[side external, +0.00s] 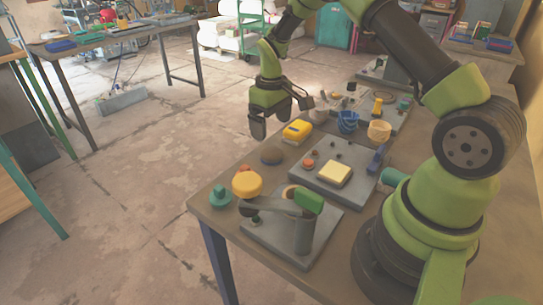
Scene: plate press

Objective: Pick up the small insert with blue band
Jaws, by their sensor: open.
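My gripper (282,117) is open and empty. It hangs in the air beyond the far left edge of the workbench (205,200), left of and above a yellow block with a dark side (298,131). I cannot make out an insert with a blue band for certain. Several small parts sit on the grey plate (322,192) at the middle of the bench, among them an orange one (309,164); they are too small to tell a band. A pale yellow square block (334,173) also lies on this plate. The press (304,232) with a green-ended lever stands on a grey base at the front.
A yellow round piece (247,184), a teal knob (220,197) and a dark disc (271,156) stand along the left edge. A blue basket (347,121) and a tan cup (380,131) stand farther back. A blue upright part (377,158) is right of the middle plate.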

